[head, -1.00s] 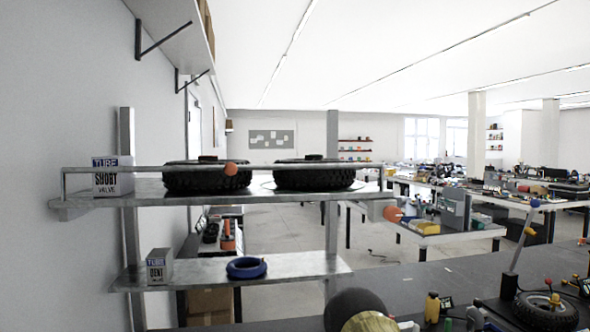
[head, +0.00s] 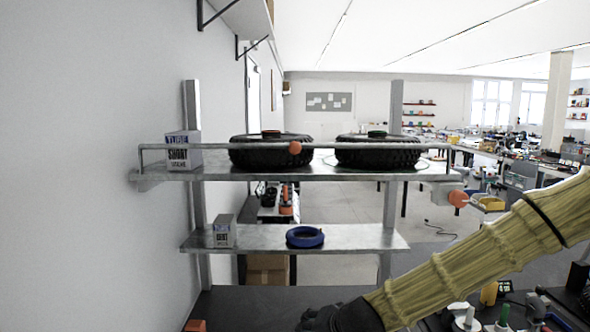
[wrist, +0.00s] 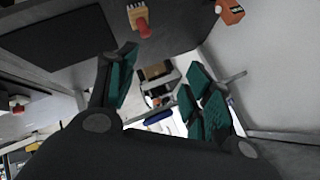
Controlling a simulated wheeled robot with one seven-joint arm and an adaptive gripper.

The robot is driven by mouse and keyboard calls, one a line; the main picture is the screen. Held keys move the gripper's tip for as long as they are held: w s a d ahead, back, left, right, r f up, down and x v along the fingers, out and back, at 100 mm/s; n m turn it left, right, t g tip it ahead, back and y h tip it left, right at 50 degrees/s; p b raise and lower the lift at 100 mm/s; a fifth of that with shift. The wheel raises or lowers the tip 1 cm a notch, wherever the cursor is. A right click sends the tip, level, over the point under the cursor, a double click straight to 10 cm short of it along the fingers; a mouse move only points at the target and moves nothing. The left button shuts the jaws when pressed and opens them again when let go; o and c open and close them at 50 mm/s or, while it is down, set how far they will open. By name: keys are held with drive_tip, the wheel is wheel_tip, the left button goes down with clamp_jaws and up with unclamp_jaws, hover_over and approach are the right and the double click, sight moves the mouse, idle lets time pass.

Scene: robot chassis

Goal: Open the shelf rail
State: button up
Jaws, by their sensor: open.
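The shelf rail (head: 225,147) is a thin metal bar along the front of the upper shelf (head: 220,173), with an orange knob (head: 295,147) near its middle. A second orange knob (head: 458,198) is at the shelf's right end. The rail runs level in front of two black tyres. My gripper (wrist: 160,75) shows its teal-padded fingers spread apart with nothing between them in the wrist view. In the head view, its dark end is low, below the shelves and apart from the rail, partly cut off by the bottom edge.
The upper shelf holds a tube box (head: 183,150), a left tyre (head: 262,152) and a right tyre (head: 378,153). The lower shelf (head: 265,240) holds a small box (head: 223,231) and a blue ring (head: 305,237). A wall is close on the left. Bottles and tools crowd the lower right.

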drive_tip(key=w+r+t+y+p, duration=0.1)
drive_tip(key=w+r+t+y, duration=0.2)
drive_tip(key=r, duration=2.3)
drive_tip(key=m+t+p, duration=0.1)
drive_tip(key=t, duration=0.1)
approach(299, 146)
drive_tip(key=shift+y, duration=0.3)
drive_tip(key=shift+f+p+x, duration=0.15)
drive_tip(key=shift+p+x, duration=0.7)
drive_tip(key=shift+x, duration=2.05)
drive_tip(key=shift+f+p+x, duration=0.1)
drive_tip(key=shift+p+x, duration=0.7)
drive_tip(key=shift+x, duration=2.1)
drive_tip(key=shift+d, duration=0.15)
drive_tip(key=shift+r, duration=0.1)
clamp_jaws()
